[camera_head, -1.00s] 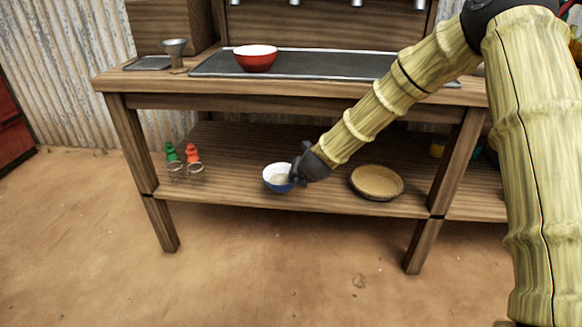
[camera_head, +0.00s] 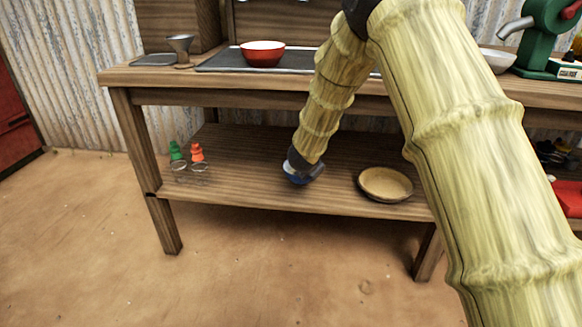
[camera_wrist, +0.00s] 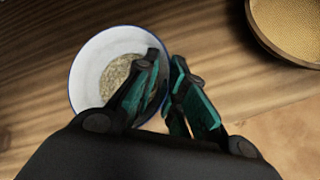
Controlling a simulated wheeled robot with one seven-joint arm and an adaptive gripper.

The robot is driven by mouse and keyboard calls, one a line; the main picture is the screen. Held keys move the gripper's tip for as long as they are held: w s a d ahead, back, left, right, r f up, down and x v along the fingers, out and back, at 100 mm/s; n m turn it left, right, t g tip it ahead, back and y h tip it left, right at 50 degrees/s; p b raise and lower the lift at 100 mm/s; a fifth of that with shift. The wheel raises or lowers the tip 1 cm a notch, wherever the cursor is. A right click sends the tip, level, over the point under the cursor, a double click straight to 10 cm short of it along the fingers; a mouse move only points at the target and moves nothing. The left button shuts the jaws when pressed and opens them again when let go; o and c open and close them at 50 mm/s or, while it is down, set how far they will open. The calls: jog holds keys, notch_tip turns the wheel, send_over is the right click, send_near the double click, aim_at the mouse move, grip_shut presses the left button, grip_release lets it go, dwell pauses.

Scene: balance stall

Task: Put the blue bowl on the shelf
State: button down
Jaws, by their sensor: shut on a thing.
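The blue bowl (camera_head: 295,178) is at the lower wooden shelf (camera_head: 255,196) of the table, mostly hidden by my arm and gripper in the head view. In the wrist view the bowl (camera_wrist: 88,72) has a white inside, a thin blue rim and some grainy, greyish contents. My gripper (camera_wrist: 168,120) is shut on the near right side of its rim, one finger inside the bowl and one outside. In the head view my gripper (camera_head: 308,170) points down at the bowl. I cannot tell whether the bowl touches the shelf board.
A round tan woven dish (camera_head: 385,183) lies right of the bowl. A red bowl (camera_head: 263,55) sits on the dark mat above. The shelf between bottles and bowl is clear.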

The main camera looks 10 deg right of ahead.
aim_at(289, 165)
jog(key=w+a, duration=0.2)
jog(key=w, duration=0.2)
jog(key=w+a+f, duration=0.1)
jog(key=w+a, duration=0.1)
jog(key=w, duration=0.2)
jog(key=w+a, duration=0.2)
jog(key=w, duration=0.1)
jog(key=shift+w+a+f, duration=0.15)
jog(key=shift+w+a, duration=0.05)
jog(key=shift+w, duration=0.2)
notch_tip(289, 165, down, 4)
jog(key=shift+r+b, duration=0.2)
jog(key=shift+b, duration=0.85)
jog(key=c, duration=1.5)
grip_release()
jog(key=shift+r, duration=0.1)
jog(key=p+v, duration=0.3)
jog(key=v, duration=0.8)
jog(key=shift+s+a+r, duration=0.15)
jog(key=shift+s+r, duration=0.1)
jog(key=shift+s, duration=0.2)
